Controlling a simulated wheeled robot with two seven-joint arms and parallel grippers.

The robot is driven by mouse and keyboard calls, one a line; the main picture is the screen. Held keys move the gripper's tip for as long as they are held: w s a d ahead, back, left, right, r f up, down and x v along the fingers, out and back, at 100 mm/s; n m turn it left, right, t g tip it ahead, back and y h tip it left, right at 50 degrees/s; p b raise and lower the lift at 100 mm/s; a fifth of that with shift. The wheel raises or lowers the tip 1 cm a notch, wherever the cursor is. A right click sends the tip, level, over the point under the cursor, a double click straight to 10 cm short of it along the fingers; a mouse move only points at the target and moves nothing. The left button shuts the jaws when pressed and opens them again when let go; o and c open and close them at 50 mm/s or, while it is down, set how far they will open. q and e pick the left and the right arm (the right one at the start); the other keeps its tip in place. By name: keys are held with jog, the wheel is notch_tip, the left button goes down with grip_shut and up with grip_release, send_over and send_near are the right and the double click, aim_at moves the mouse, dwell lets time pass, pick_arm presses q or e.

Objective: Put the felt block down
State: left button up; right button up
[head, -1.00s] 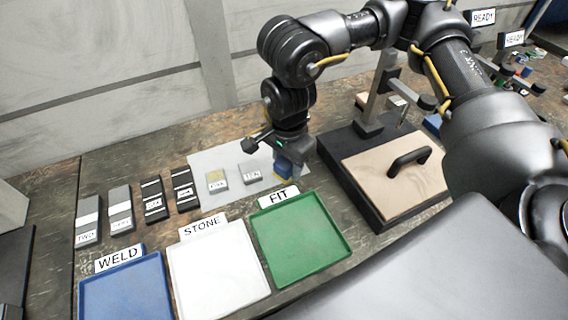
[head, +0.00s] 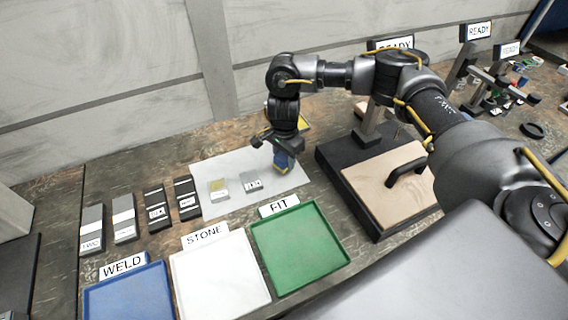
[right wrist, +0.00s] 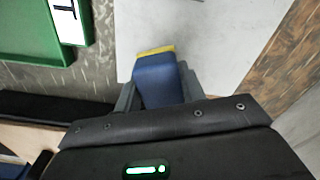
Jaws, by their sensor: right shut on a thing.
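The felt block is blue with a yellow edge (head: 284,163). My right gripper (head: 281,154) is shut on it, pointing down at the right part of the pale mat (head: 222,170). In the right wrist view the felt block (right wrist: 160,82) sits between the two fingers, with its yellow edge outward over the pale mat. I cannot tell whether the block touches the mat or hangs just above it. My left gripper is not in view.
Two small blocks (head: 219,190) (head: 251,182) lie on the mat, left of the held block. Several dark and grey bars (head: 155,210) stand further left. The green FIT tray (head: 300,247), white STONE tray (head: 218,278) and blue WELD tray (head: 128,295) are in front. A black-framed board with a handle (head: 385,185) is right.

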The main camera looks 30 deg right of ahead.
aim_at(284, 164)
jog(key=shift+w+f, duration=0.1)
jog(key=shift+f, duration=0.15)
notch_tip(284, 164, down, 3)
jog(key=shift+d+r+p, duration=0.1)
jog(key=shift+r+p, duration=0.05)
jog(key=shift+p, duration=0.25)
jog(key=shift+f+b, duration=0.3)
jog(key=shift+f, duration=0.05)
jog(key=o, duration=0.9)
jog(key=shift+o, duration=0.2)
jog(key=shift+r, duration=0.1)
